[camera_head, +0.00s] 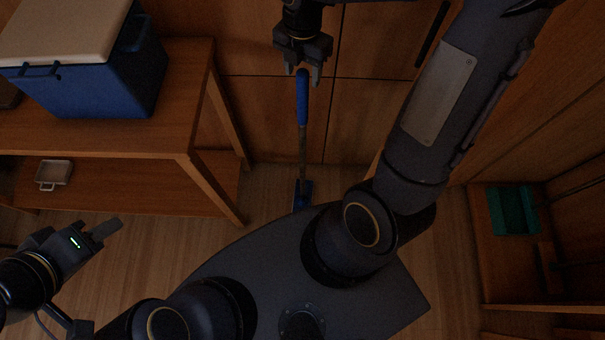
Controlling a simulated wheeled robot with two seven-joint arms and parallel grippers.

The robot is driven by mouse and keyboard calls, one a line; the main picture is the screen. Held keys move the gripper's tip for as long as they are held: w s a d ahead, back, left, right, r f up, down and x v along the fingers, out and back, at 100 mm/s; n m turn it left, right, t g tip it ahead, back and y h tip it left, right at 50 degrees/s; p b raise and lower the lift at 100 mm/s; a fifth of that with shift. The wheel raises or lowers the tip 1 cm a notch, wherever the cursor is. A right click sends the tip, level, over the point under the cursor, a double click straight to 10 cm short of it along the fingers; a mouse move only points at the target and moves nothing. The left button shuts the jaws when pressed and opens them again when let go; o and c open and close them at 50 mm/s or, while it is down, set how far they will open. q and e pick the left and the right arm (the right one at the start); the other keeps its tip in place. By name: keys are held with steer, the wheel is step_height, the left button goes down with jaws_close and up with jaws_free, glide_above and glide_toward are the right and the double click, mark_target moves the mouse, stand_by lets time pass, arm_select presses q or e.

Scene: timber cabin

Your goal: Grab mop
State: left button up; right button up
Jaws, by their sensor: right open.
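The mop (302,140) stands upright near the cabinet doors in the head view, with a blue handle grip at the top, a grey shaft and a blue head at the floor. My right gripper (303,76) is at the top end of the blue grip, its fingers apart on either side of it. Whether the fingers touch the handle cannot be told. My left gripper (112,229) is at the lower left, well away from the mop and above the floor. Its finger gap is hard to make out.
A wooden table (185,130) with a lower shelf stands at the left, bearing a blue cooler box (110,80) and a small pale tray (54,174). Wooden cabinet doors (375,50) are behind the mop. A shelf with a green bin (513,209) is at the right.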

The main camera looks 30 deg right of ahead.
mark_target(303, 84)
steer(key=f, duration=0.4)
steer(key=shift+s+f, duration=0.1)
steer(key=shift+s, duration=0.1)
steer(key=shift+c, duration=0.4)
jaws_close()
